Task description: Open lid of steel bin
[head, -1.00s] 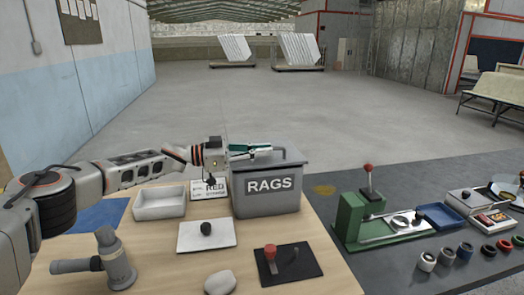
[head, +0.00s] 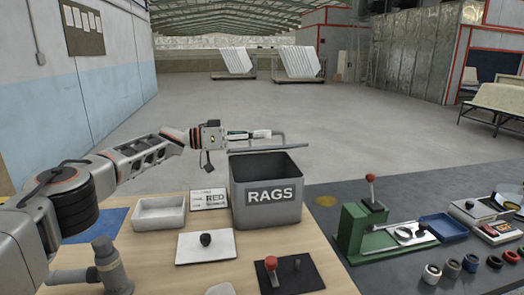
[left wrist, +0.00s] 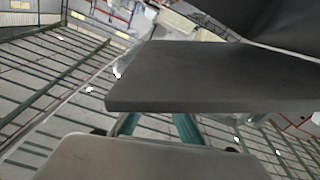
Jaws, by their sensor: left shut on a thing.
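The steel bin (head: 266,209), grey and marked RAGS, stands on the table with its top uncovered and its dark inside showing. Its lid (head: 290,147) is seen nearly edge-on, raised above the rim and apart from the bin's front edge. My left gripper (head: 262,134) is over the lid, shut on the bent bar handle (head: 281,136) on its top. In the left wrist view a grey slab (left wrist: 210,80) crosses the middle and hides most of the teal fingers. Whether the lid still touches the bin's back edge cannot be told. My right gripper is not in view.
A white plate with a black knob (head: 205,247) and a black plate with a red knob (head: 289,273) lie in front. A green lever press (head: 371,230) stands right.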

